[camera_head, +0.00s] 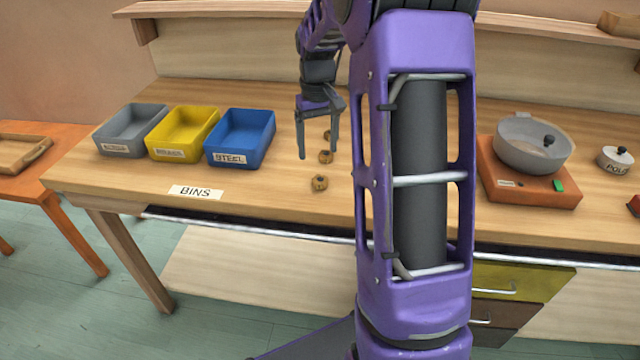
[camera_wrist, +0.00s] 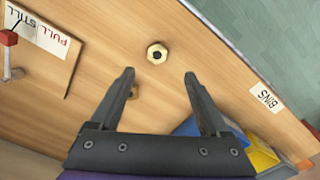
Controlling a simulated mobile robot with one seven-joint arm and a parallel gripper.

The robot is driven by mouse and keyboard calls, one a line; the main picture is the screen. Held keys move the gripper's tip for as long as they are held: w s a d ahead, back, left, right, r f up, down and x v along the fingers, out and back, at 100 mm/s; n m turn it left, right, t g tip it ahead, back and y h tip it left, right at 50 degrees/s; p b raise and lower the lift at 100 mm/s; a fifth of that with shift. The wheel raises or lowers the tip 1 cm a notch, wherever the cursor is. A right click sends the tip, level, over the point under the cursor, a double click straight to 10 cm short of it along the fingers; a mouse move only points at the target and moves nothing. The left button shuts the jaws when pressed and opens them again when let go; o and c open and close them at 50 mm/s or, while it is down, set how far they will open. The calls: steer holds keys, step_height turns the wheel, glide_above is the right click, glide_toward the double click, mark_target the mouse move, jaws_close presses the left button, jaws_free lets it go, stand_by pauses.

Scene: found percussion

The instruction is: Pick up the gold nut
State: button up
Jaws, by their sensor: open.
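A gold nut (camera_head: 320,183) lies on the wooden workbench near its front edge. In the wrist view a gold hex nut (camera_wrist: 157,53) lies flat just beyond my fingertips, with its hole facing up.
Grey (camera_head: 132,130), yellow (camera_head: 182,135) and blue (camera_head: 240,140) bins stand left of my gripper. A "BINS" label (camera_head: 196,192) lies at the bench edge. A grey bowl (camera_head: 530,142) on an orange base stands at right. My purple arm hides the bench's middle.

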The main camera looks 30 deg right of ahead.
mark_target(319, 178)
steer(key=f, duration=0.9)
steer(key=shift+w+d+f+b, duration=0.15)
steer(key=shift+d+b, duration=0.1)
steer(key=shift+b, duration=0.15)
jaws_close()
